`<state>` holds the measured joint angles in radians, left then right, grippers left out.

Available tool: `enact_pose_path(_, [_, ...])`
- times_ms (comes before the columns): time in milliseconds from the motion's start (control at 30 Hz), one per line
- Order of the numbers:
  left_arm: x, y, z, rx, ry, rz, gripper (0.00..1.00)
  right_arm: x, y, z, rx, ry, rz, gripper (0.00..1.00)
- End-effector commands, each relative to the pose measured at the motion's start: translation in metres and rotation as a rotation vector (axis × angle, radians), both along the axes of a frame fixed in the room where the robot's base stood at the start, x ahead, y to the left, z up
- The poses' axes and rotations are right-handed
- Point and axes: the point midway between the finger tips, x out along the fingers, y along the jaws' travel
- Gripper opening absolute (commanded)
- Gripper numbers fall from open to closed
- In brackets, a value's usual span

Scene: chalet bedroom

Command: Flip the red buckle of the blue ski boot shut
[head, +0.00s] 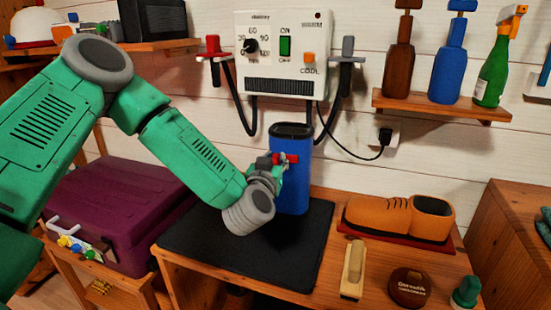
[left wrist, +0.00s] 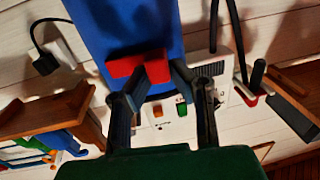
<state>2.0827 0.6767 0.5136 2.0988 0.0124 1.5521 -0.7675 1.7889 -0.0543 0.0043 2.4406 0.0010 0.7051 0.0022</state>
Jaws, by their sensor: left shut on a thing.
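The blue ski boot (head: 293,196) stands upright on a black mat (head: 210,250) on the wooden bench. Its dark opening is at the top. The red buckle (head: 291,158) sits on its front upper side. My left gripper (head: 272,165) reaches in from the left and is at the buckle. In the left wrist view, the fingers of my left gripper (left wrist: 153,80) are on either side of the red buckle (left wrist: 140,67), closed on it, against the blue boot (left wrist: 125,25). The gripper partly hides the buckle's lower part in the head view. My right gripper is not in view.
A white dryer panel (head: 284,50) with hoses hangs behind the boot. A brown shoe (head: 400,218), a brush (head: 353,268) and a round tin (head: 409,287) lie to the right. A purple case (head: 120,208) is at the left. Bottles stand on a shelf (head: 440,107).

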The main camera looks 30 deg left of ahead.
Motion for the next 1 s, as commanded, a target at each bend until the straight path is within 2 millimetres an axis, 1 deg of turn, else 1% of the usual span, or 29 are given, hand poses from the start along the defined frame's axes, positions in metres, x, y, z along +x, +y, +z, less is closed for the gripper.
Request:
enact_pose_path(33, [0.002, 0.003, 0.007, 0.004, -0.006, -0.019, 0.00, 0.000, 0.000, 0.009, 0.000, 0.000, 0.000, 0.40])
enact_pose_path(100, [0.003, 0.006, 0.007, 0.005, -0.004, -0.056, 0.00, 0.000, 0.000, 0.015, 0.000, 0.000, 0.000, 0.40])
enact_pose_path(200, [0.006, 0.009, 0.007, 0.005, -0.006, -0.102, 0.00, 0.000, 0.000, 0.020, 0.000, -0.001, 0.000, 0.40])
enact_pose_path(567, [0.007, 0.011, 0.000, 0.002, 0.002, -0.125, 0.00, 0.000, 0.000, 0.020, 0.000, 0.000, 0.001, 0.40])
enact_pose_path(600, [0.007, 0.011, 0.000, 0.002, 0.002, -0.125, 0.32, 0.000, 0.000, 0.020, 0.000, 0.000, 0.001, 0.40])
enact_pose_path(633, [0.007, 0.011, 0.000, 0.002, 0.002, -0.125, 0.38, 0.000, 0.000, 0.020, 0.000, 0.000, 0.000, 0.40])
enact_pose_path(1000, [0.006, 0.009, 0.001, 0.002, 0.001, -0.129, 0.38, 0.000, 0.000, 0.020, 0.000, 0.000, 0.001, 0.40])
